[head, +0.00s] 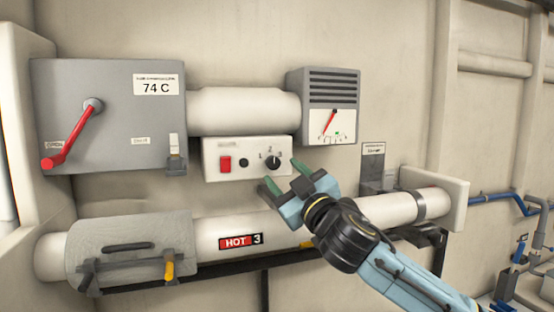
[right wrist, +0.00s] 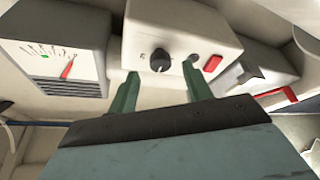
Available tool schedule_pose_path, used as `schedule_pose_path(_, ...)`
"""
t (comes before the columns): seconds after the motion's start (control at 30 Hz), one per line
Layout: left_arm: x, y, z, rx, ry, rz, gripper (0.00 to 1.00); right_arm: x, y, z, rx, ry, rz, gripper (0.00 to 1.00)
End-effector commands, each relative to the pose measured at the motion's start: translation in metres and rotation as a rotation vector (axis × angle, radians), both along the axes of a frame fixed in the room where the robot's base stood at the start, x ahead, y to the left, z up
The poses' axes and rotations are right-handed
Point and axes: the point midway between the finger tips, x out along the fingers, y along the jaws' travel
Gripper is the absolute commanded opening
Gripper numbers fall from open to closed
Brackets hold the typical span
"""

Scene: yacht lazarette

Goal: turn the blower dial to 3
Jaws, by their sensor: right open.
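The blower dial (head: 273,162) is a small black round knob on a white control box (head: 225,160) on the wall. The figures 1, 2 and 3 are printed around its upper side; I cannot tell surely where its pointer stands. My right gripper (head: 283,177) is open and empty, just in front of and below the dial. In the right wrist view the dial (right wrist: 160,62) shows between the two green fingertips (right wrist: 161,72), apart from them. My left gripper is out of view.
The box also has a red switch (head: 225,164) and a small black knob (head: 244,162). Around it are a grey box with a red lever (head: 75,135), a needle gauge (head: 331,122), and a white pipe marked HOT 3 (head: 210,238) below.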

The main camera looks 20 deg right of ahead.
Motion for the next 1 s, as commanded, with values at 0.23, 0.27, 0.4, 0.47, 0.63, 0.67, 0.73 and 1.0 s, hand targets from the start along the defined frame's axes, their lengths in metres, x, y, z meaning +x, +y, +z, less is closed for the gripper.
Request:
schedule_pose_path(0.23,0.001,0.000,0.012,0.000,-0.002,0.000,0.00,0.028,0.007,0.011,0.000,0.000,0.000,0.50)
schedule_pose_path(0.27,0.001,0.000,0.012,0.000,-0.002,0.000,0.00,0.030,0.007,0.011,0.000,0.001,-0.001,0.50)
schedule_pose_path(0.4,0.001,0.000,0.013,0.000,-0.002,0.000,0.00,0.034,0.009,0.012,0.000,0.002,0.001,0.50)
schedule_pose_path(0.47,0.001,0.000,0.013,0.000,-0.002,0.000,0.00,0.035,0.009,0.012,0.000,0.002,0.001,0.50)
schedule_pose_path(0.63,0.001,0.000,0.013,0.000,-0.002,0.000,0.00,0.035,0.009,0.012,0.000,0.002,0.001,0.50)
schedule_pose_path(0.67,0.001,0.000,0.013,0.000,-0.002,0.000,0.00,0.035,0.009,0.012,0.001,0.001,0.001,0.50)
schedule_pose_path(0.73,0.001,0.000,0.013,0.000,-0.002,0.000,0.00,0.034,0.009,0.012,0.001,0.001,0.001,0.41)
schedule_pose_path(1.0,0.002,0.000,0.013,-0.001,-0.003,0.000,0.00,0.034,0.008,0.012,0.000,0.001,0.000,0.06)
